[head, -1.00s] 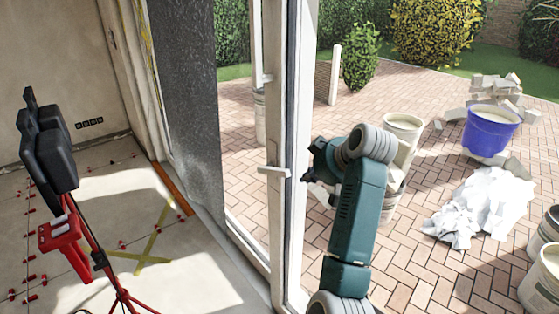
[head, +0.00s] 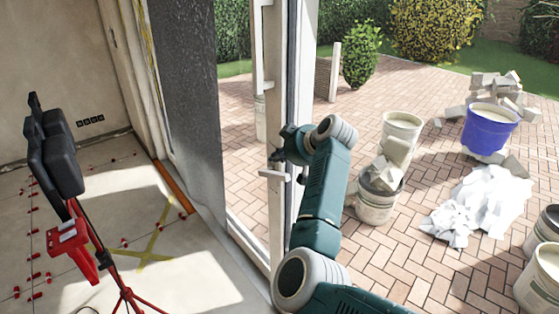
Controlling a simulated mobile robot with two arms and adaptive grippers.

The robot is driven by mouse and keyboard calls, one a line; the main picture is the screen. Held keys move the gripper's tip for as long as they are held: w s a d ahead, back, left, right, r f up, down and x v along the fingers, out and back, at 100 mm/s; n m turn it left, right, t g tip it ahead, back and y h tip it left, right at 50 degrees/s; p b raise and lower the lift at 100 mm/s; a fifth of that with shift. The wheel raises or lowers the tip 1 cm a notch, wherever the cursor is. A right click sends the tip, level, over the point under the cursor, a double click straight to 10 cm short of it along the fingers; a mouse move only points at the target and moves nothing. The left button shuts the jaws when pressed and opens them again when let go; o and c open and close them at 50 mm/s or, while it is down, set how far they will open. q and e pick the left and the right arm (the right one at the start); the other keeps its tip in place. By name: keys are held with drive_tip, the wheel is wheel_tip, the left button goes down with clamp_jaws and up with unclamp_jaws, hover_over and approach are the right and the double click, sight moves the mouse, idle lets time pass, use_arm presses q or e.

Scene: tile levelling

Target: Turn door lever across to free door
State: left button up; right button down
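The white door lever (head: 270,174) sticks out level to the left from the narrow white frame of the glass door (head: 276,238). My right gripper (head: 275,159) is just above the lever, with its dark fingers pointing left. It looks very close to the lever, but I cannot tell whether they touch. The fingers are small and partly merged with the wrist, so their opening is unclear. My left gripper is not in view.
A red tripod (head: 118,270) with a black-topped device stands on the tile floor at left. Outside on the brick paving are a bucket of rubble (head: 377,200), a blue bucket (head: 488,130) and a crumpled white sheet (head: 480,205).

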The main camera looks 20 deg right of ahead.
sight(285, 181)
drive_tip(key=shift+s+d+f+p, duration=0.2)
drive_tip(key=shift+s+f, duration=0.1)
drive_tip(key=shift+f, duration=0.2)
drive_tip(key=shift+s+d+f+p, duration=0.15)
drive_tip(key=shift+s+f, duration=0.15)
drive_tip(key=shift+f, duration=0.2)
drive_tip(key=shift+a+f, duration=0.1)
drive_tip(key=shift+f, duration=0.05)
drive_tip(key=shift+f, duration=0.1)
drive_tip(key=f+t+b, duration=0.1)
drive_tip(key=b, duration=0.2)
drive_tip(key=s+f+t+b, duration=0.1)
drive_tip(key=f+b, duration=0.1)
drive_tip(key=b, duration=0.1)
drive_tip(key=s+d+f+t+y+b, duration=0.1)
drive_tip(key=b, duration=0.2)
drive_tip(key=shift+s+f, duration=0.1)
drive_tip(key=shift+f, duration=0.1)
drive_tip(key=shift+s+f+t+b, duration=0.2)
drive_tip(key=shift+f+t+b, duration=0.1)
drive_tip(key=shift+b, duration=0.1)
drive_tip(key=shift+r, duration=0.1)
